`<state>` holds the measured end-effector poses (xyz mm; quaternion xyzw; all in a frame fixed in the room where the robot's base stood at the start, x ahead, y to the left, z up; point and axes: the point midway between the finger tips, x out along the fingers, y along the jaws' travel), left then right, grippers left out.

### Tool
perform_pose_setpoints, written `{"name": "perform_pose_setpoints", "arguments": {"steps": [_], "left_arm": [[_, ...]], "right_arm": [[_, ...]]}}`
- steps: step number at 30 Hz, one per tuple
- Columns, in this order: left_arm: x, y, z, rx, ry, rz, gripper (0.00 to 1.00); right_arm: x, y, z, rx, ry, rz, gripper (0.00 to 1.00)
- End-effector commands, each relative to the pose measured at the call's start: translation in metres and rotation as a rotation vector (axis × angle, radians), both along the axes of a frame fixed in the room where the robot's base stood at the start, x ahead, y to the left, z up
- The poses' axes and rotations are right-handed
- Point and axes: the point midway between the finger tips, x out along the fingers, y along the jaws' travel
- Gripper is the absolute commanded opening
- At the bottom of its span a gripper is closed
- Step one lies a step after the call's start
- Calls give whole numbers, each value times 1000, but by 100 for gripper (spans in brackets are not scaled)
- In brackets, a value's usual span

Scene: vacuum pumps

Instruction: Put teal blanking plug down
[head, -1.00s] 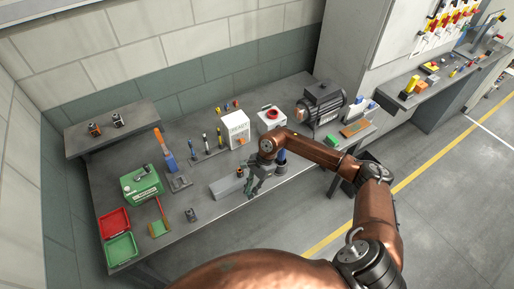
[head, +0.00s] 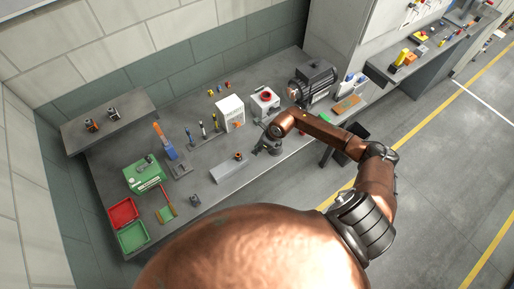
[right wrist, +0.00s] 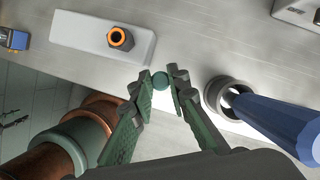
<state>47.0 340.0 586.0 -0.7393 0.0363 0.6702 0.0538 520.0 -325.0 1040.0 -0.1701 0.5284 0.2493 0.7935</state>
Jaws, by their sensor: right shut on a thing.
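The teal blanking plug (right wrist: 160,80) shows as a small round teal end between the fingertips of my right gripper (right wrist: 163,94). The fingers are closed on its sides. In the head view my right gripper (head: 268,150) is at the bench's front edge, just right of a light grey block, and its arm hides the plug there. In the right wrist view the plug is beside the block (right wrist: 75,32), over a pale area; I cannot tell whether it touches the surface. My left gripper is not in view.
The block carries an orange-rimmed fitting (right wrist: 120,38). A blue-handled cylinder (right wrist: 270,115) with a grey ring end lies close right of the fingers. White boxes (head: 230,112) and a motor (head: 313,82) stand behind. A green case (head: 144,175) and trays (head: 123,212) are left.

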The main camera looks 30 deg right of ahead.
Motion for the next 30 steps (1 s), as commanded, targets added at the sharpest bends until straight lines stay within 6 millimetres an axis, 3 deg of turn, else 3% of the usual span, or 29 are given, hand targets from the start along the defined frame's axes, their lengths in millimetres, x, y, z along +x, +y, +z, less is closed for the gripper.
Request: {"name": "perform_pose_setpoints", "arguments": {"steps": [5, 19, 30], "left_arm": [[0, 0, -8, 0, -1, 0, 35], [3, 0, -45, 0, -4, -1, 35], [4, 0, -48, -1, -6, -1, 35]], "right_arm": [[0, 0, -1, 7, -1, 2, 6], [0, 0, -45, 7, -1, 2, 6], [1, 0, -49, 7, -1, 2, 6]]}}
